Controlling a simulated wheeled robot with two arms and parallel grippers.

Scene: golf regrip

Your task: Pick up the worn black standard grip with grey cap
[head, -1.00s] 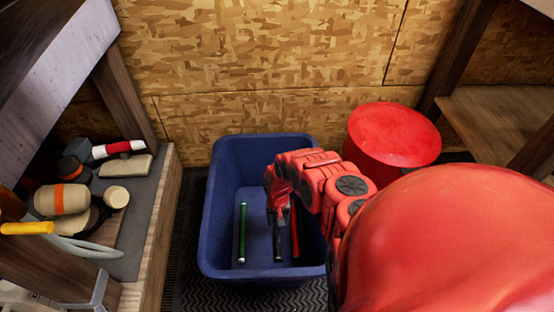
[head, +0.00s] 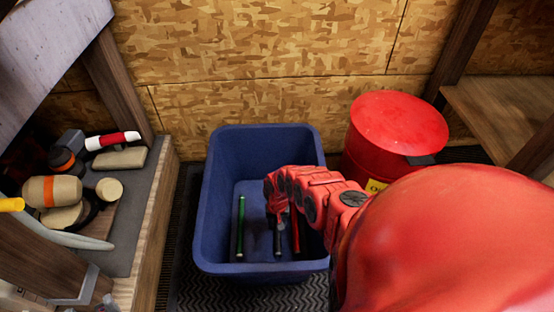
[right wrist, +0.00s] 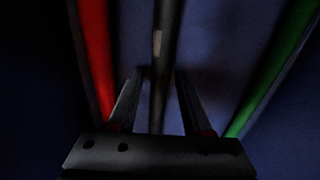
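The black grip (head: 277,243) lies on the floor of the blue bin, between a green grip (head: 241,225) and a red grip (head: 296,235). Its cap colour is too small to tell. My right gripper (head: 278,219) reaches down into the bin over the black grip and hides its far part. In the right wrist view the black grip (right wrist: 164,60) runs between the two fingers of my right gripper (right wrist: 160,80), which are open with a gap on each side. A pale mark shows on the grip. My left gripper is not in view.
The blue bin (head: 214,225) stands on a dark ribbed mat, its walls close around my right gripper. A bench (head: 125,240) with a mallet and tools is at the left. A wood-panel wall is behind.

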